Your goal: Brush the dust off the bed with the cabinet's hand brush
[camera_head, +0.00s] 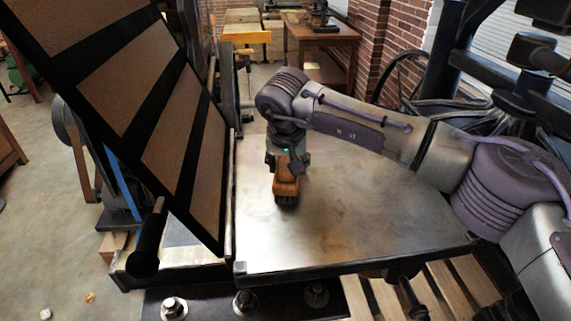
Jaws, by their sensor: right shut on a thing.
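The bed (350,220) is a flat, worn metal plate in the middle of the view, with a few faint darker smudges on it. My right arm reaches in from the right across the bed. Its gripper (286,172) points down and is shut on the hand brush (286,190), an orange-brown block with a dark underside. The brush is low over the left part of the bed; I cannot tell whether it touches the metal. My left gripper is not in view. The cabinet is not clearly identifiable.
A raised black frame with tan panels (185,155) leans along the bed's left side, with a dark handle (150,240) at its lower edge. Black press parts (520,85) stand at the right. Behind are a wooden table (322,50) and a brick wall. The bed's front right is clear.

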